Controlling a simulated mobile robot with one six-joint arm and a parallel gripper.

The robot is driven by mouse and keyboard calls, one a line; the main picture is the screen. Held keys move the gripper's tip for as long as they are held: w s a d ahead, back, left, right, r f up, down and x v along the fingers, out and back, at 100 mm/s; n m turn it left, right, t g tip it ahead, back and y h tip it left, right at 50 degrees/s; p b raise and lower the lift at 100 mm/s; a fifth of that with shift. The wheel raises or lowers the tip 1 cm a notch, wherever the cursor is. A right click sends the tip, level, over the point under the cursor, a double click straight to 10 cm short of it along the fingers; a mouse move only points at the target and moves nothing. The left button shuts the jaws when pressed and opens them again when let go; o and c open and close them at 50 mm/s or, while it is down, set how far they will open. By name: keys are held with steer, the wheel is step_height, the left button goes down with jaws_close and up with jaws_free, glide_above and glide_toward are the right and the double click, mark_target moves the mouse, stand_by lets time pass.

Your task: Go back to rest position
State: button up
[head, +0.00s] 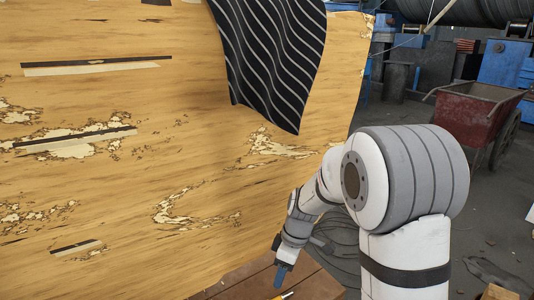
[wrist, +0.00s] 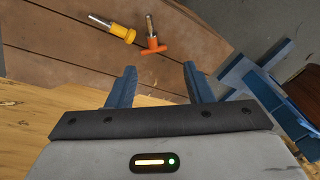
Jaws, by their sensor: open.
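My gripper (head: 283,275) hangs low in the head view, in front of the right part of a large upright wooden panel (head: 110,190). In the wrist view my gripper (wrist: 156,86) shows two blue fingers spread apart with nothing between them. Beyond the fingertips, an orange T-handled tool (wrist: 153,44) and a yellow-handled tool (wrist: 122,32) lie on a brown wooden surface (wrist: 60,60). Both tools are apart from the fingers.
A black striped cloth (head: 270,60) hangs over the panel. A red cart (head: 475,110) and blue machinery (head: 500,62) stand behind at the right. A blue metal frame (wrist: 265,85) is right of the fingers in the wrist view. Grey floor (head: 500,220) shows at the right.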

steer(key=s+d+r+m+t+h+p, duration=0.1)
steer(key=s+d+r+m+p, duration=0.2)
steer(key=s+r+p, duration=0.3)
steer(key=s+d+r+m+t+p, duration=0.1)
steer(key=s+d+r+m+p, duration=0.3)
steer(key=r, duration=1.3)
steer(key=s+d+r+m+t+h+p, duration=0.1)
steer(key=s+d+r+m+p, duration=0.3)
steer(key=s+r+m+p, duration=0.2)
step_height(320, 180, up, 6)
steer(key=s+p, duration=0.2)
steer(key=p, duration=0.2)
steer(key=shift+m+t+h, duration=0.3)
steer(key=shift+m+t, duration=0.1)
steer(key=shift+s+a, duration=0.1)
steer(key=shift+c, duration=0.6)
